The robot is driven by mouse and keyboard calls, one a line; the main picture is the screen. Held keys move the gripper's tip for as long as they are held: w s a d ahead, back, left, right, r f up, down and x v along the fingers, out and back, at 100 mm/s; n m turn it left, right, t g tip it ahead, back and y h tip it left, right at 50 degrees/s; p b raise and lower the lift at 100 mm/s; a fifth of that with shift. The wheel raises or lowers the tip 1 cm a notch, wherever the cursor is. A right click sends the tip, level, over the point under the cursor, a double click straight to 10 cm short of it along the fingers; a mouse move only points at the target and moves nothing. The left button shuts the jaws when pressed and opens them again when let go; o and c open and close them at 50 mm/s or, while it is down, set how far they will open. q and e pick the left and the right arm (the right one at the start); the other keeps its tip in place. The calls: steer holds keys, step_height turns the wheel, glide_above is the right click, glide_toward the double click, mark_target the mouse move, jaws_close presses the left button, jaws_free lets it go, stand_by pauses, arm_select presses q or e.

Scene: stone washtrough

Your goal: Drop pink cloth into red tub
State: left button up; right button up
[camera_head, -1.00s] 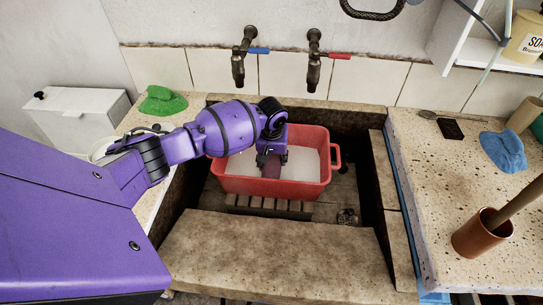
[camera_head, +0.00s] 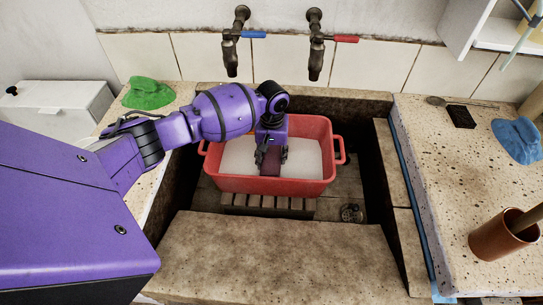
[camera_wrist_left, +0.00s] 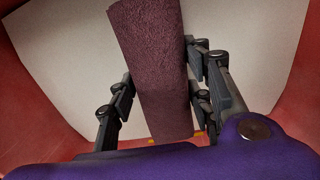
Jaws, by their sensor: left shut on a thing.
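The red tub (camera_head: 228,184) sits in the stone trough, with a whitish surface inside it. My left gripper (camera_head: 270,160) is over the tub's inside, pointing down, shut on the pink cloth (camera_head: 270,167). In the left wrist view the cloth (camera_wrist_left: 150,60) looks dark pinkish-purple and runs between the fingers (camera_wrist_left: 160,100). The red tub walls (camera_wrist_left: 296,95) show on both sides there. I cannot tell whether the cloth touches the whitish surface. My right gripper is not in view.
Two taps, blue-handled (camera_head: 235,40) and red-handled (camera_head: 317,45), hang above the trough's back. A green cloth (camera_head: 148,93) lies on the left ledge. A blue cloth (camera_head: 517,139) and a brown pot (camera_head: 497,240) are on the right counter. The stone front slab (camera_head: 280,250) is clear.

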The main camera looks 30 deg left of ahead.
mark_target(272, 154)
arm_select(q)
steer(key=shift+f, duration=0.4)
steer(key=shift+f, duration=0.15)
steer(key=o, duration=1.3)
steer(key=shift+c, duration=0.2)
steer(key=shift+a+r, duration=0.1)
steer(key=shift+r, duration=0.3)
step_height(272, 154, up, 7)
steer(key=shift+f+p, duration=0.1)
steer(key=shift+p, duration=0.4)
steer(key=shift+r, duration=0.55)
